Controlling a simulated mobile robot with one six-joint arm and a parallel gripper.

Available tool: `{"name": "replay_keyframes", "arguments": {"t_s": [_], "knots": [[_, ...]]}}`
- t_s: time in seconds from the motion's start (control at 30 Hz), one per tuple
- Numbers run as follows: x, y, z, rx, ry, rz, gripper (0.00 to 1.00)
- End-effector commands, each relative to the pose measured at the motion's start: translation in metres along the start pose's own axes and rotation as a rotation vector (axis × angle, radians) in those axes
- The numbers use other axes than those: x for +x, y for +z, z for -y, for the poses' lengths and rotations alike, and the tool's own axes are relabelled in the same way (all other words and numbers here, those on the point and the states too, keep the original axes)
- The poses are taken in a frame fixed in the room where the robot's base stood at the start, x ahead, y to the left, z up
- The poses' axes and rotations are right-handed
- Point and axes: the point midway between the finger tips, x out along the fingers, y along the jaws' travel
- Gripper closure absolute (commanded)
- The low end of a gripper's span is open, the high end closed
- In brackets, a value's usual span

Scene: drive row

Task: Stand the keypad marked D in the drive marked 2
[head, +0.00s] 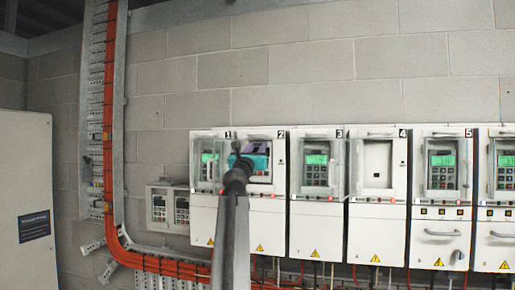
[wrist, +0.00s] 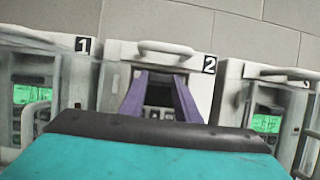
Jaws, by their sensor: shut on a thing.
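The drive marked 2 (head: 267,222) stands in the row between drives 1 and 3. In the wrist view its open recess frame (wrist: 204,66) lies straight ahead under a looped handle. My gripper (wrist: 160,76), with purple fingers and a teal body, points at this recess; in the head view my gripper (head: 257,147) overlaps the drive's upper front. It is shut on a dark keypad (wrist: 160,96) seen between the fingers at the recess. Its letter cannot be read, and its lower part is hidden by my gripper. I cannot tell whether it touches the drive.
Drive 1 (head: 203,212) and drive 3 (head: 317,225) stand close on either side, with lit green keypads and clear covers. Drive 4 (head: 378,225) has a blank recess. A wall holder (head: 167,226) with two keypads is at left, near orange cables (head: 109,120).

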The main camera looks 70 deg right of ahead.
Motion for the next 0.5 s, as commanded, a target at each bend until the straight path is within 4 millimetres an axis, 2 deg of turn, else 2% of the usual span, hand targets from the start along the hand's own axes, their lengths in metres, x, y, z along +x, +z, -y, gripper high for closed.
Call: {"name": "replay_keyframes", "arguments": {"t_s": [0.5], "knots": [[-0.0016,-0.0033,0.0002,0.0,0.0,0.001,1.0]]}}
